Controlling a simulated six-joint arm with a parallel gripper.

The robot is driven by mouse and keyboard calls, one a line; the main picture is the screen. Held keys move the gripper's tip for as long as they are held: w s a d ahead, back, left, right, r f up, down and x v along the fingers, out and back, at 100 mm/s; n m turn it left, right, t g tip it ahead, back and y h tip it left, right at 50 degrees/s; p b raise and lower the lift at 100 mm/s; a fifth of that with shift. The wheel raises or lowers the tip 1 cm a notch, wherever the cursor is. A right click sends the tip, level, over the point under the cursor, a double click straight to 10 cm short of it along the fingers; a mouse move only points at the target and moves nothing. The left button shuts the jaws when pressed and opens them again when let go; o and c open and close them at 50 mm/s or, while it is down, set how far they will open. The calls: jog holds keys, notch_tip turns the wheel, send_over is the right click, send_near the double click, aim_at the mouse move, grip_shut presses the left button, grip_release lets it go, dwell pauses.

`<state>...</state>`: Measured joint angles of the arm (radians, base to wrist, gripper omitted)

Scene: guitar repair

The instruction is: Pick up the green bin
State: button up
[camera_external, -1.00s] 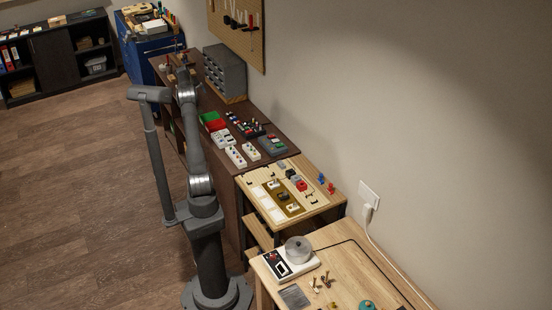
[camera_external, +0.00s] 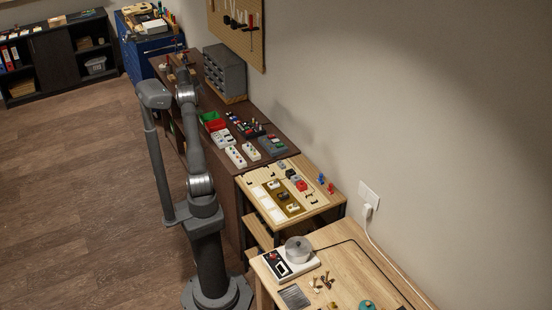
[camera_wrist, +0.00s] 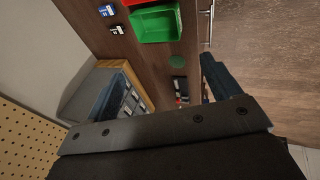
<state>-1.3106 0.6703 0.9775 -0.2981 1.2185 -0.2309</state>
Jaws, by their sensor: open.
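The green bin (camera_wrist: 157,25) is an open-topped tray on the dark wooden bench, at the top middle of the wrist view. In the external view the green bin (camera_external: 209,117) sits near the bench's front edge, beside the red bin (camera_external: 217,125). My gripper (camera_wrist: 158,85) shows in the wrist view with its two dark fingers spread wide and nothing between them. The bin is beyond the fingertips, apart from them. In the external view my gripper is hard to make out at the end of my arm.
The red bin (camera_wrist: 150,3) is right against the green bin. Small blue and white boxes (camera_wrist: 108,10) lie to the left. A grey drawer cabinet (camera_external: 226,72) stands at the back, below the pegboard (camera_external: 238,32). Pedals and tools crowd the bench near the bins.

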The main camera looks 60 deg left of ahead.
dwell(0.3)
jog(key=n+h, duration=0.2)
jog(key=n, duration=1.6)
send_near(209, 118)
jog(key=d+f, duration=0.2)
jog(key=d, duration=0.1)
jog(key=shift+w+f, duration=0.1)
jog(key=shift+t, duration=0.3)
jog(key=shift+d+x, duration=0.2)
jog(key=shift+x, duration=2.45)
jog(key=shift+w, duration=0.15)
jog(key=shift+f, duration=0.1)
jog(key=shift+c, duration=0.5)
jog(key=c, duration=0.6)
